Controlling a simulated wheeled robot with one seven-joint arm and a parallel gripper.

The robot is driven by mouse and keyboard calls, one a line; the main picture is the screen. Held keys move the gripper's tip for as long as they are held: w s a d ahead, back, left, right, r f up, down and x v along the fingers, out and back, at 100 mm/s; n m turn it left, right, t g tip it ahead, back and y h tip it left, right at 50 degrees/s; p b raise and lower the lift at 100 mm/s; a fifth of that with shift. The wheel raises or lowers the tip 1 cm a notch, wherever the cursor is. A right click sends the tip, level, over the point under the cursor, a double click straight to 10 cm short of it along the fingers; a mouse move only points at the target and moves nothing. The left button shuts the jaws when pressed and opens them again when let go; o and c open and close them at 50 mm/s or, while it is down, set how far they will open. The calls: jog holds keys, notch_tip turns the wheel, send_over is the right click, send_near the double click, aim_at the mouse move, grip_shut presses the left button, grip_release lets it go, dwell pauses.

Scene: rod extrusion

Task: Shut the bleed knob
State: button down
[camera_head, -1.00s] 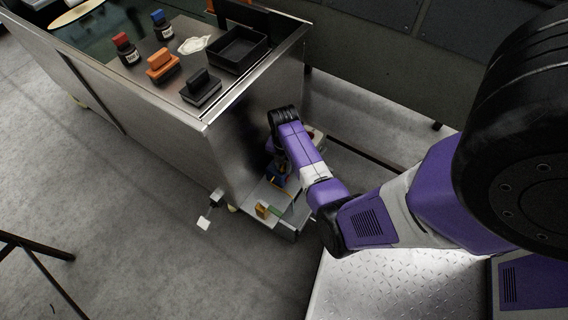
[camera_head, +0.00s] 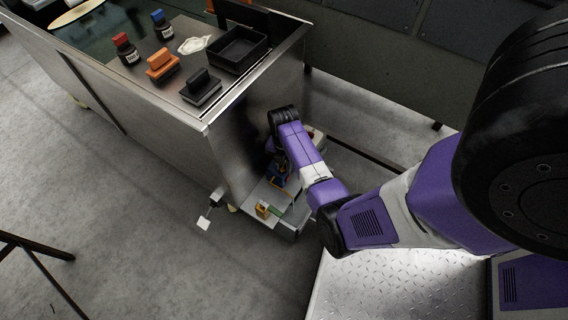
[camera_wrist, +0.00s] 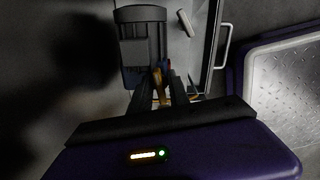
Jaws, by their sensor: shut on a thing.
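My gripper (camera_wrist: 172,90) points down into the low end of the cart, its fingers close together on a small orange-yellow part (camera_wrist: 158,82). This part seems to be the bleed knob; it is mostly hidden by the fingers and its angle cannot be read. A dark ribbed motor-like body (camera_wrist: 140,40) stands just beyond the fingers in the wrist view. In the head view my arm hides most of the grip, beside the cart's steel end panel.
The steel cart (camera_head: 160,110) carries a black tray (camera_head: 238,50), an orange block (camera_head: 162,65), a black block (camera_head: 201,88) and two small bottles. A grey low shelf (camera_head: 270,192) holds a small orange piece (camera_head: 262,209). A pale handle (camera_wrist: 222,45) stands right in the wrist view.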

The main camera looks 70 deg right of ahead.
jog(key=shift+r+m+p, duration=0.1)
jog(key=shift+m+p, duration=0.35)
jog(key=shift+m, duration=0.65)
jog(key=shift+m+p, duration=0.6)
jog(key=shift+m, duration=0.4)
